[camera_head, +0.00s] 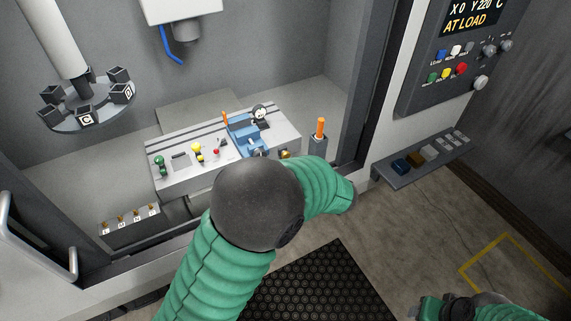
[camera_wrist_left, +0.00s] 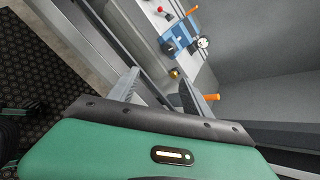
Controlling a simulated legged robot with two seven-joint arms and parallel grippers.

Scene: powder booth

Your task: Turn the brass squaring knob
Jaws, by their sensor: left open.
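The brass squaring knob (camera_head: 285,154) shows at the front right of the grey machine table, partly blocked by my left arm. In the left wrist view the small brass knob (camera_wrist_left: 174,73) appears just beyond and between my fingertips. My left gripper (camera_wrist_left: 158,88) is open and empty, with a visible gap to the knob. In the head view my left arm hides the gripper. A blue vise (camera_head: 243,132) with an orange handle sits on the table, and it also shows in the left wrist view (camera_wrist_left: 178,40).
An orange-handled tool (camera_head: 320,128) stands upright in a grey holder right of the table; its orange end (camera_wrist_left: 212,97) is close to my right-hand finger in the wrist view. The booth's door frame (camera_head: 372,90) is at right. A tool carousel (camera_head: 88,118) hangs at left.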

